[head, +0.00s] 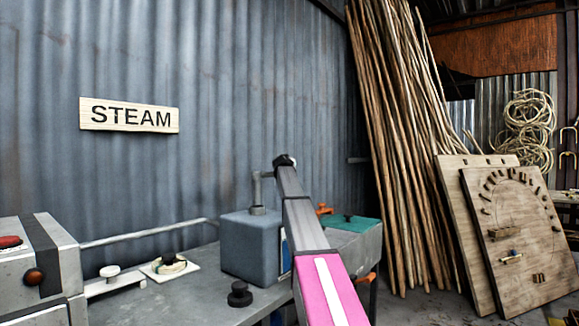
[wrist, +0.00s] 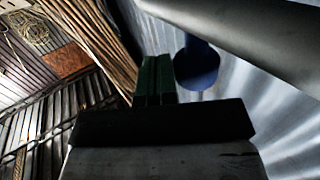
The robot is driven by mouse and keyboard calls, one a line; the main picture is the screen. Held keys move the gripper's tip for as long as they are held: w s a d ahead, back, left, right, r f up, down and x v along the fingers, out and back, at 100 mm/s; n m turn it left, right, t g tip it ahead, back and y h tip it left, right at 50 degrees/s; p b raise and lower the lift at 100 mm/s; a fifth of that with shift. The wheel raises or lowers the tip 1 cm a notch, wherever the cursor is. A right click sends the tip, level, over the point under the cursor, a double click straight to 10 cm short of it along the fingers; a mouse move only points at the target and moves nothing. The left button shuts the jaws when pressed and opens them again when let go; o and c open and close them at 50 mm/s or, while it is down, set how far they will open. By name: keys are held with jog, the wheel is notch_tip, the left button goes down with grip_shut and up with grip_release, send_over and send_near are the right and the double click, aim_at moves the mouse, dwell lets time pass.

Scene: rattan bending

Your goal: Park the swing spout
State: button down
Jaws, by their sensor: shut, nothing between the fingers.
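A short upright grey pipe with a bend at its top (head: 257,190) rises from the blue-grey box (head: 250,250) on the bench; it looks like the swing spout. Its right end is hidden behind my arm. My gripper shows only as a dark end at the top of my arm in the head view, close to the pipe's bend. In the wrist view my gripper (wrist: 154,78) has its green fingers together and empty. A dark blue round end (wrist: 197,66) is just right of the fingertips; contact cannot be told. A thick grey tube (wrist: 250,40) slants across the upper right.
A STEAM sign (head: 129,115) hangs on the corrugated wall. A black knob (head: 240,294) and a white pad (head: 170,266) sit on the bench (head: 190,300). Tall rattan poles (head: 400,150) and wooden boards (head: 515,240) lean at right. Space above the bench's left is clear.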

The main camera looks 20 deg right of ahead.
jog(key=shift+w+a+y, duration=0.15)
jog(key=shift+w+y, duration=0.15)
dwell(0.5)
jog(key=s+d, duration=0.9)
jog(key=d, duration=0.1)
jog(key=shift+s+r, duration=0.3)
jog(key=shift+s, duration=0.1)
